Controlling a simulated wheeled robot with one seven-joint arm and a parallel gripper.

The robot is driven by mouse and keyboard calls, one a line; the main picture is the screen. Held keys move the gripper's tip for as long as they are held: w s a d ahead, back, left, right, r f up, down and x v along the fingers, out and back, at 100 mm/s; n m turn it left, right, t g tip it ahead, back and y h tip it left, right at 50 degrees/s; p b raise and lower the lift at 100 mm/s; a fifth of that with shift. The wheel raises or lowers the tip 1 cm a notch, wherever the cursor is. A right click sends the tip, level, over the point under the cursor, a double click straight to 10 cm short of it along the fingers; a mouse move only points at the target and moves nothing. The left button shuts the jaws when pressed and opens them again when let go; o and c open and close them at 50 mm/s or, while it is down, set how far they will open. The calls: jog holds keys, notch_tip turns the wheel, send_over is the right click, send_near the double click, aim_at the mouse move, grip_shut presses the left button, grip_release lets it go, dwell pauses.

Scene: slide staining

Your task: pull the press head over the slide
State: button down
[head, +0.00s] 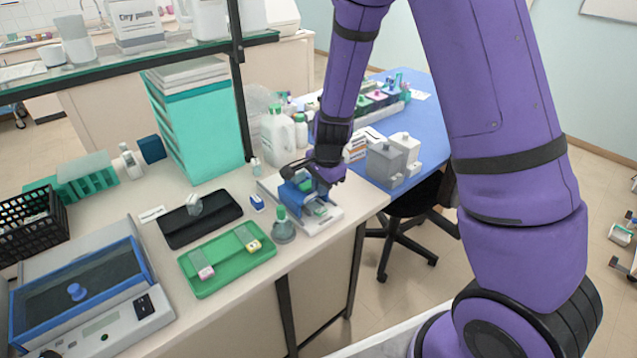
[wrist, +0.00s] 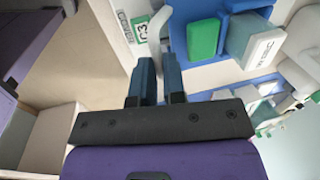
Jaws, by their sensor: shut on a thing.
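A press with a blue body (head: 292,196) and a pale base (head: 322,222) stands near the counter's right front edge. A small pale-green piece, perhaps the slide (head: 320,210), lies on the base in front of the blue part. My gripper (head: 325,174) is at the right upper side of the press. In the wrist view, my gripper's two blue fingers (wrist: 158,75) are closed around a light grey lever (wrist: 156,40). My gripper and arm partly hide the press head, and I cannot tell exactly how it sits relative to the slide.
A green tray (head: 212,280) with labelled slides lies to the left, and a small green-capped bottle (head: 283,226) stands just left of the press. A white jug (head: 277,135) is behind. Grey containers (head: 385,164) stand on the blue surface (head: 425,105) to the right.

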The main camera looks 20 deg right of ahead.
jog(key=shift+s+d, duration=0.1)
jog(key=shift+s, duration=0.2)
jog(key=c, duration=1.2)
grip_release()
jog(key=shift+s, duration=0.1)
jog(key=shift+r, duration=0.6)
notch_tip(320, 180, up, 9)
jog(key=s, duration=0.1)
jog(key=shift+s+d+r, duration=0.2)
jog(key=shift+s+d, duration=0.15)
jog(key=shift+s, duration=0.05)
